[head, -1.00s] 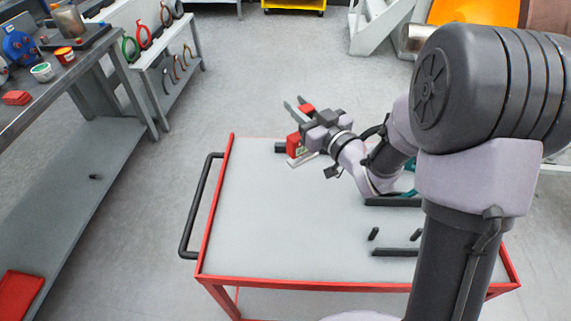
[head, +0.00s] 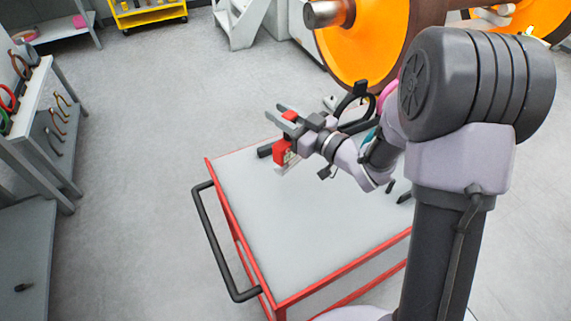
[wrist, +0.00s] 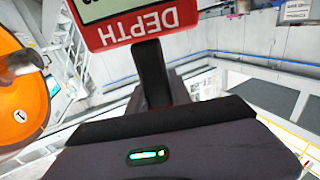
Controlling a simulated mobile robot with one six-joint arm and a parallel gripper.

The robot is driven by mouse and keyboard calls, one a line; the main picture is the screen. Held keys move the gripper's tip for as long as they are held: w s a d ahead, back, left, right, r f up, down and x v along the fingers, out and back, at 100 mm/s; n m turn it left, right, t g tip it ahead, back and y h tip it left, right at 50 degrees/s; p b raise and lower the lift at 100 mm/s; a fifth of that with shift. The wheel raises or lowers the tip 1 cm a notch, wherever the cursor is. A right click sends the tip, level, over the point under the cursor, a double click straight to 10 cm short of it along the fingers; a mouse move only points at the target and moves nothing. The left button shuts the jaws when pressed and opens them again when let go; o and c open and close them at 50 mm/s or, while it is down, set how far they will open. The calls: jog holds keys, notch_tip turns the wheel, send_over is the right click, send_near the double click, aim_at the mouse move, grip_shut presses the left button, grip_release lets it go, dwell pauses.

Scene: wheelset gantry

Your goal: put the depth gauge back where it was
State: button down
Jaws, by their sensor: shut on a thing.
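The depth gauge (head: 281,152) is a red block with a pale lower edge, held above the cart's far left part in the head view. In the wrist view its red label reading DEPTH (wrist: 148,27) shows upside down at the top, close to the camera. My gripper (head: 286,119) is shut on the gauge. The fingertips point up and left in the head view. The cart (head: 300,225) has a grey top and red rim. Its far right part is hidden behind my arm.
Black holders (head: 266,151) stand at the cart's far edge. A black handle (head: 222,245) juts from its left side. A large orange wheel (head: 365,45) stands behind. A rack with rings and pliers (head: 45,105) is at left. The cart's middle is clear.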

aim_at(282, 138)
notch_tip(282, 138, down, 8)
jog(key=b, duration=0.2)
jog(key=shift+r, duration=0.15)
jog(key=shift+b, duration=0.35)
jog(key=shift+w+f, duration=0.1)
jog(key=shift+f, duration=0.15)
jog(key=c, duration=1.2)
grip_release()
jog(key=shift+o, duration=0.2)
jog(key=shift+r, duration=0.1)
